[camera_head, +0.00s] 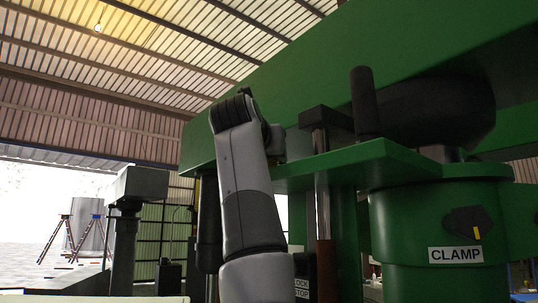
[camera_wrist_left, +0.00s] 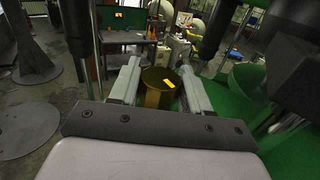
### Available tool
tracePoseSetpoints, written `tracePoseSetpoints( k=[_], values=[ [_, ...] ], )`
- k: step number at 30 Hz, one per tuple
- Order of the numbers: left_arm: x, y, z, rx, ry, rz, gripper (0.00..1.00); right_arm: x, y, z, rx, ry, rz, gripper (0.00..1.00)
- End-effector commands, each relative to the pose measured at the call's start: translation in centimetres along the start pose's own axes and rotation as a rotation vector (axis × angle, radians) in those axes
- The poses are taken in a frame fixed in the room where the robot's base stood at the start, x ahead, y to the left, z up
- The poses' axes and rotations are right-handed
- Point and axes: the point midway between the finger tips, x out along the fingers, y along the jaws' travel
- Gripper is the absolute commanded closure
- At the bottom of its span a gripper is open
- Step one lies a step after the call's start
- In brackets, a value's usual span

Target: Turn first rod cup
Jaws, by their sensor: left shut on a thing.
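A brass-coloured cup (camera_wrist_left: 153,97) with a yellow mark on its top edge sits between the fingers of my left gripper (camera_wrist_left: 160,90) in the left wrist view. The gripper is shut on it, one finger on each side. I take it for the rod cup; its lower part is hidden. In the head view my left arm rises in front of the green machine (camera_head: 360,172), and the gripper's fingers are hidden behind my wrist. My right gripper is not in view.
A shiny upright rod (camera_head: 322,205) stands just right of my left arm in the head view. The green housing with a CLAMP label (camera_head: 456,255) is further right. A dark post (camera_head: 124,240) stands at left. A workbench (camera_wrist_left: 125,40) is beyond the cup.

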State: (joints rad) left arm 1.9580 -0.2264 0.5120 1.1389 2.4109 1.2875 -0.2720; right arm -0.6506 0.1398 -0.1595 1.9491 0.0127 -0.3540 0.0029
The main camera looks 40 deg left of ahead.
Motion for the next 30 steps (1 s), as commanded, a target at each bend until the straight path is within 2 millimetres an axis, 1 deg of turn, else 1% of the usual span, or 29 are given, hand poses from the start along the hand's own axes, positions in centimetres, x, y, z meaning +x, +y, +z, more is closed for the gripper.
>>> tracePoseSetpoints(
  k=[5,11,20,30],
  values=[
    [0.0,0.0,0.0,-0.002,0.001,-0.058,0.83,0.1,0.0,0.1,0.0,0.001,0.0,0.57],
    [-0.1,0.1,0.0,-0.004,-0.001,-0.192,0.83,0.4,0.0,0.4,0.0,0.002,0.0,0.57],
    [-0.1,0.1,0.2,-0.004,-0.002,-0.473,0.83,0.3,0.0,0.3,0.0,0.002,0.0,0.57],
    [-0.1,0.1,0.5,-0.003,-0.003,-0.797,0.83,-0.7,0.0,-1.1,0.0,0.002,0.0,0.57]
  ],
)
